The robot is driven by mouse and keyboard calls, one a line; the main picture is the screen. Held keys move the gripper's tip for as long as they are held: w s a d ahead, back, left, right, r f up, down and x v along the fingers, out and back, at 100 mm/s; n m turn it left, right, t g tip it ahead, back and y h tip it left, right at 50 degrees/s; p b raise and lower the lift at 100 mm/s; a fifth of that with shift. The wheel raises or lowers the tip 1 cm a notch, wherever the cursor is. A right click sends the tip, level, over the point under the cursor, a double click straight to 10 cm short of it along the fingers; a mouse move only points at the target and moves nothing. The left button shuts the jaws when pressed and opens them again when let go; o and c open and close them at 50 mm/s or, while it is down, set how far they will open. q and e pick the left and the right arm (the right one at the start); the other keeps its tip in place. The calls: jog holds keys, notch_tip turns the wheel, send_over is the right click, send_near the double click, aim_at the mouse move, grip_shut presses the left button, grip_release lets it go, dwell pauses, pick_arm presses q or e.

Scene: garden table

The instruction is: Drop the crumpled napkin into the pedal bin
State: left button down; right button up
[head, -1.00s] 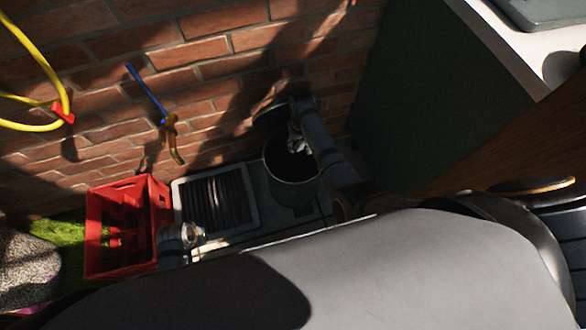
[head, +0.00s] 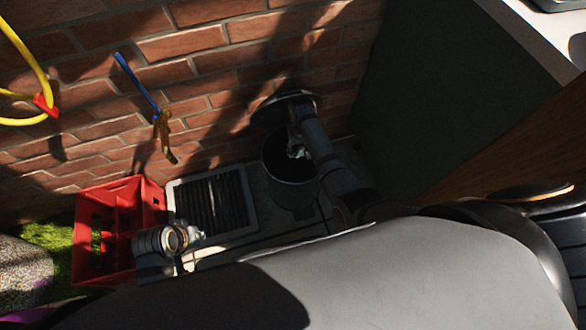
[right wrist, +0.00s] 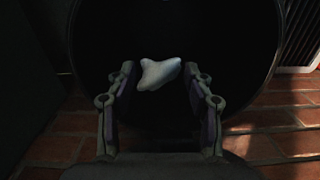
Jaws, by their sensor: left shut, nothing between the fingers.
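The crumpled napkin (right wrist: 158,73) is a small whitish lump in the right wrist view, against the dark mouth of the pedal bin (right wrist: 90,60). Dark gaps show between it and both fingers of my right gripper (right wrist: 160,76), which is open. I cannot tell how deep the napkin is. In the head view the grey bin (head: 291,192) stands by the brick wall with its lid (head: 286,100) raised, and my right gripper (head: 297,148) reaches over its opening. My left gripper (head: 196,233) is shut and empty, left of the bin, in front of the grate.
A red crate (head: 108,215) stands left of the dark grate (head: 212,200). A blue-handled tool (head: 140,82) and a yellow hose (head: 35,65) hang on the wall. A dark green panel (head: 415,110) rises right of the bin.

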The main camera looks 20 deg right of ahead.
jog(key=o, duration=0.3)
notch_tip(320, 180, up, 8)
jog(key=shift+f, duration=0.25)
dwell(0.7)
